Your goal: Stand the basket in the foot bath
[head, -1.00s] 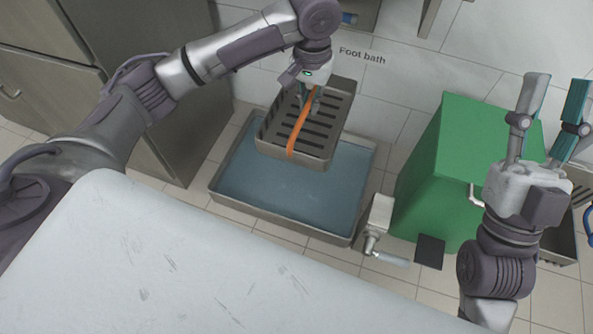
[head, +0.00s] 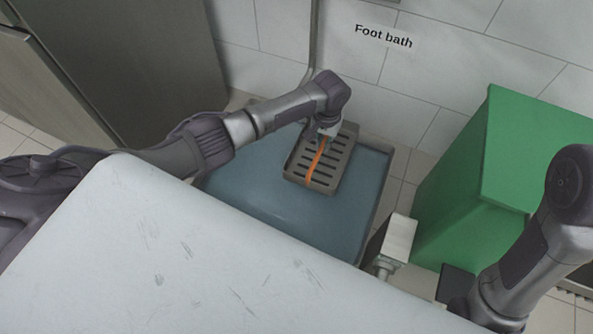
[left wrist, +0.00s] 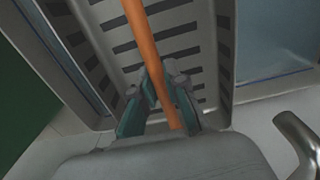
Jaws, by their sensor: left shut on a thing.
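The basket (head: 330,177) is a grey slotted tray with low walls and an orange handle (head: 316,163) across it. It appears upright at the back of the foot bath (head: 260,190), a wide basin of blue-grey liquid. I cannot tell for certain whether its underside touches the bath floor. My left gripper (head: 327,136) is above the basket, shut on the orange handle. In the left wrist view, the fingers (left wrist: 160,88) close around the handle (left wrist: 146,45), with the slotted basket floor behind. My right gripper is out of view; only part of that arm shows.
A white table (head: 170,250) fills the front left. A green box (head: 470,190) stands right of the bath, with a pale dispenser-like fixture (head: 398,240) nearby. A grey cabinet (head: 130,70) stands at left. A "Foot bath" label (head: 384,36) is on the tiled wall.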

